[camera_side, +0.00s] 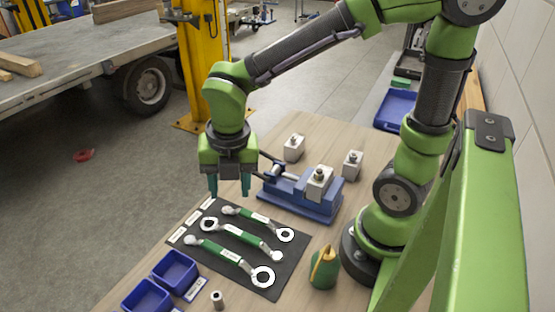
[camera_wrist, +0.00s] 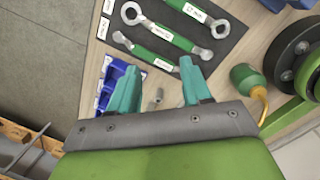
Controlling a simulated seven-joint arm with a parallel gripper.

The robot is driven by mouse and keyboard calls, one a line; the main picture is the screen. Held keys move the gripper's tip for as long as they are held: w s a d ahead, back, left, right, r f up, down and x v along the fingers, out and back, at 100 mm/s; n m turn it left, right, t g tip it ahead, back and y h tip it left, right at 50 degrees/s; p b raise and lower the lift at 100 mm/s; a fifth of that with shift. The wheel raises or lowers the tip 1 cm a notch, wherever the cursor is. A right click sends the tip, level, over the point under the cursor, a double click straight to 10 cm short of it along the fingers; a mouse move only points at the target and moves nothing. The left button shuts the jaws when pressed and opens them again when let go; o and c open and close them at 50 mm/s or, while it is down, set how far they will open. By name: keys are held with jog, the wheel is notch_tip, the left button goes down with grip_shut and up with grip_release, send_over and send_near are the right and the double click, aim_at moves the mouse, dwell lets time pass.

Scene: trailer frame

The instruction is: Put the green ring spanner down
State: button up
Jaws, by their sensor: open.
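Three green-handled spanners lie side by side on a dark mat (camera_side: 207,262): a far one (camera_side: 259,219), a middle one (camera_side: 243,239) and a near one (camera_side: 228,255). Each shows a large ring at one end; I cannot tell which one the task means. My gripper (camera_side: 229,189) points down above the mat's far edge. Its teal fingers are apart, with nothing seen between them. In the wrist view my gripper (camera_wrist: 159,66) is open, and the spanners lie on the mat beyond the fingertips, with a green handle (camera_wrist: 150,57) nearest them.
A blue vise (camera_side: 305,195) and grey blocks (camera_side: 294,148) stand beyond the mat. Blue bins (camera_side: 174,271) sit at the near left. A green and yellow bottle-like object (camera_side: 324,268) and a small metal cylinder (camera_side: 217,299) stand near the mat. Bare wooden tabletop shows around them.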

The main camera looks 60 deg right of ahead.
jog(key=s+d+r+m+t+y, duration=0.1)
jog(key=s+d+r+m+t, duration=0.1)
jog(key=m, duration=1.2)
jog(key=s+d+r+m+t+y, duration=0.1)
jog(key=d+r+m, duration=0.5)
jog(key=m, duration=0.9)
jog(key=s+t, duration=0.1)
jog(key=t, duration=0.1)
jog(key=shift+s+d+r+m+t, duration=0.3)
jog(key=shift+s+r+t, duration=0.05)
jog(key=shift+s+t, duration=0.05)
